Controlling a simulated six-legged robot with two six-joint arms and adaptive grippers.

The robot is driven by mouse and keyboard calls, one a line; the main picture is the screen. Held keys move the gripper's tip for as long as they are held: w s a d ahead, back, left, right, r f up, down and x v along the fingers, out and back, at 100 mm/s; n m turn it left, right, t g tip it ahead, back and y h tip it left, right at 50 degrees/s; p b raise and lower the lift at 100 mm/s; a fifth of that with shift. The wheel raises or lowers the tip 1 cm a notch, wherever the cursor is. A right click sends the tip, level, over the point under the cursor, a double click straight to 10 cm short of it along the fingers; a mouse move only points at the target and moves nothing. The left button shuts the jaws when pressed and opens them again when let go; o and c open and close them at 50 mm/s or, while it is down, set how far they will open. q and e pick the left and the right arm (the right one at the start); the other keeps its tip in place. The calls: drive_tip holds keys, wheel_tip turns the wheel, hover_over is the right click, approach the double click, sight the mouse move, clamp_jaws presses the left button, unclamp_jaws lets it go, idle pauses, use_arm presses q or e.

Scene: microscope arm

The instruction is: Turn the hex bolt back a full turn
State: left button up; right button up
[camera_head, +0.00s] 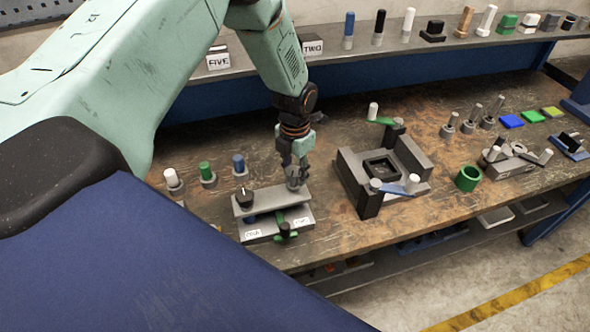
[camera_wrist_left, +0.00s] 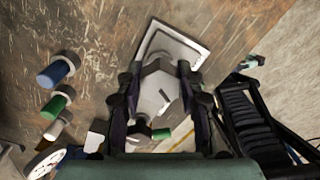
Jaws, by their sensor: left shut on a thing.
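The hex bolt (camera_wrist_left: 158,92) is a pale grey hexagonal head with a dark mark on its face. In the head view it sits at the right end of a grey fixture (camera_head: 266,204) near the front of the bench, mostly covered by the fingers. My left gripper (camera_head: 294,174) points down over it. In the left wrist view the two dark fingers of my left gripper (camera_wrist_left: 157,84) stand on either side of the bolt head, shut on it. How far the bolt is turned cannot be told. My right gripper is not in view.
A black knob (camera_head: 244,195) stands on the fixture's left end, and a green handle (camera_head: 285,233) is at its front. White, green (camera_head: 206,171) and blue pegs stand behind left. A grey square fixture (camera_head: 380,168) is to the right. Bare bench lies between the two fixtures.

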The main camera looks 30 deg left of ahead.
sight(295, 170)
use_arm(q)
drive_tip(key=o, duration=0.9)
drive_tip(key=shift+s+f, duration=0.25)
drive_tip(key=shift+s, duration=0.05)
drive_tip(key=shift+c, duration=0.2)
drive_tip(key=o, duration=0.3)
drive_tip(key=shift+w+r, duration=0.1)
drive_tip(key=shift+w, duration=0.1)
drive_tip(key=shift+r, duration=0.1)
wheel_tip(295, 170, up, 12)
drive_tip(key=shift+f, duration=0.1)
